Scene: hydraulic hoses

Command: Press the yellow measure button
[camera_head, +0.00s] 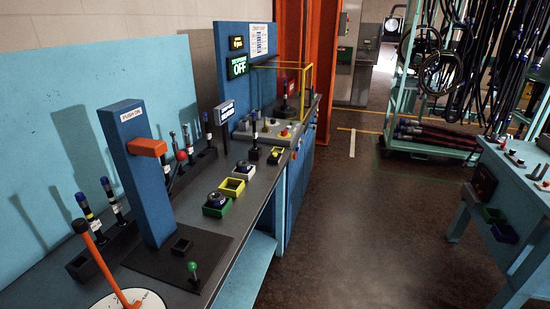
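Neither of my grippers is in the head view. A grey control box (262,134) stands on the far part of the left workbench, below a green-lit display reading OFF (238,66). A small red and yellow button (285,132) is on its top near the right side. I cannot tell whether this is the measure button, as no label on it is readable. Other small controls on the box are too small to tell apart.
A hose rack (430,145) and another blue table (515,200) stand right. The floor between is clear.

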